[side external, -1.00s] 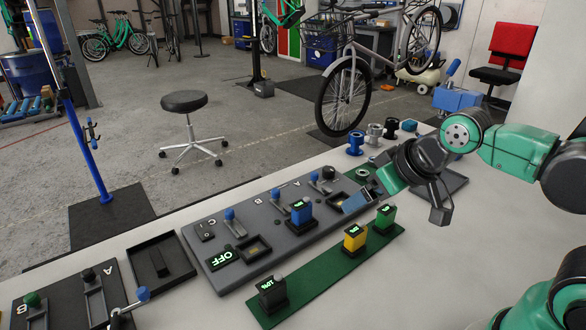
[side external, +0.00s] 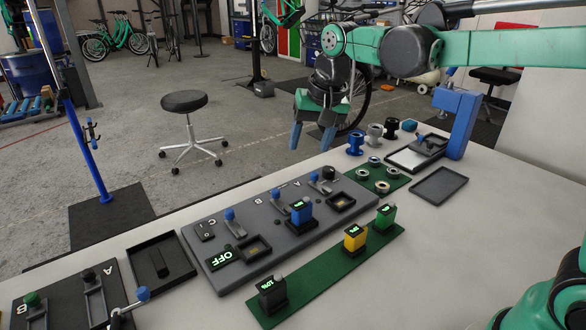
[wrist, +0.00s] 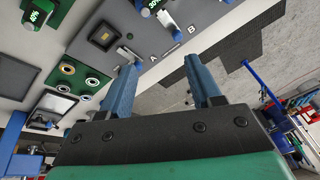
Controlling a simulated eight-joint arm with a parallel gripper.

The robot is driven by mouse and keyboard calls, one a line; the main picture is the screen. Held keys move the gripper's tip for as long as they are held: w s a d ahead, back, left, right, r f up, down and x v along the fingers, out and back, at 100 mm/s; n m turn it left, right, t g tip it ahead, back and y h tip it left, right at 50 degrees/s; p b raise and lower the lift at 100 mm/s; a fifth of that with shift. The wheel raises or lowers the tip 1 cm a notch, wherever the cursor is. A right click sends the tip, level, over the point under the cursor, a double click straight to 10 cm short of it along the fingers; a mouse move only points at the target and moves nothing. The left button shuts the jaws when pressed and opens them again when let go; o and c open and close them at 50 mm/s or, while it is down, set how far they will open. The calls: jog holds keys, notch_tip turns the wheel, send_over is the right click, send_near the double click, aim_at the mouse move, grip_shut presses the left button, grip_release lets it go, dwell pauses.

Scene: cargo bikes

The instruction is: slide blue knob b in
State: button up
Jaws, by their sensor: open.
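Blue knob b (side external: 276,194) stands beside the letter B on the long grey panel (side external: 235,255), on a metal slide behind the blue battery block. Similar blue knobs stand beside C (side external: 229,214) and A (side external: 315,175). My gripper (side external: 311,140) is open and empty, its two blue fingers pointing down, high near the panel's back edge at the A end. In the wrist view its fingers (wrist: 163,82) are wide apart with nothing between them.
The blue battery block (side external: 301,213) stands on the panel close to knob b. A green strip (side external: 335,262) with yellow, green and dark blocks lies in front. Rings lie on a green mat (side external: 381,184) to the right. Blue, grey and black spools (side external: 355,143) stand behind it.

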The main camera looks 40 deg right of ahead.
jog(key=w+a+f+m+g, duration=0.1)
jog(key=w+f+m+g, duration=0.2)
jog(key=w, duration=0.4)
jog(key=m, duration=0.2)
send_over(276, 190)
notch_tip(276, 190, down, 5)
jog(key=shift+s, duration=0.1)
jog(key=shift+f+m, duration=0.3)
jog(key=shift+f, duration=3)
grip_shut()
